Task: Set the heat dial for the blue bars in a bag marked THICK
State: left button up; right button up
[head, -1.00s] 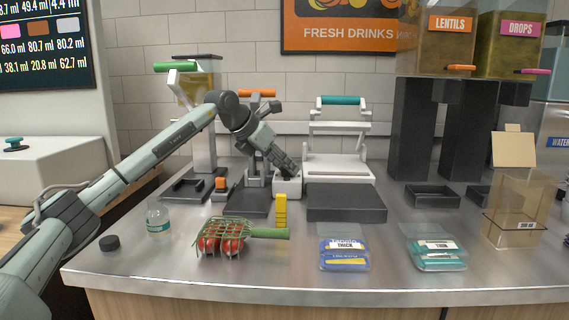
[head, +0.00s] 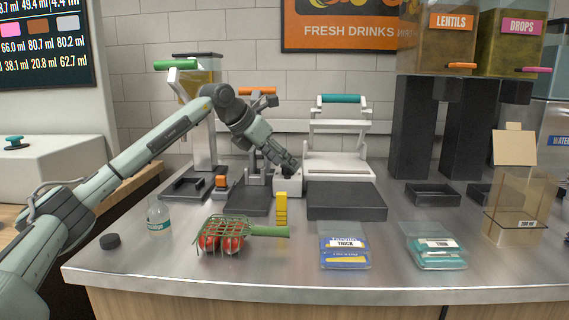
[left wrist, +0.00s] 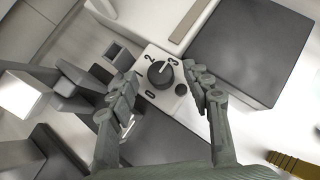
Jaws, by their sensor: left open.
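The heat dial is a dark round knob (left wrist: 161,74) on a small white box (head: 287,182), with marks 0, 1, 2 and 3 around it. Its white pointer line seems to lie between 2 and 3. My left gripper (head: 287,166) is over the box; its open fingers (left wrist: 162,84) stand either side of the knob in the left wrist view, apart from it as far as I can tell. The bag of blue bars (head: 345,258) lies at the counter's front; its white label seems to read THICK. My right gripper is not in view.
A white press with a teal handle (head: 340,99) and a dark plate (head: 346,203) stand right of the box.

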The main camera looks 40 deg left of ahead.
pick_arm(q)
jog(key=v, duration=1)
jog(key=shift+s+r, duration=0.25)
jog(key=shift+r, duration=0.05)
jog(key=shift+a, duration=0.1)
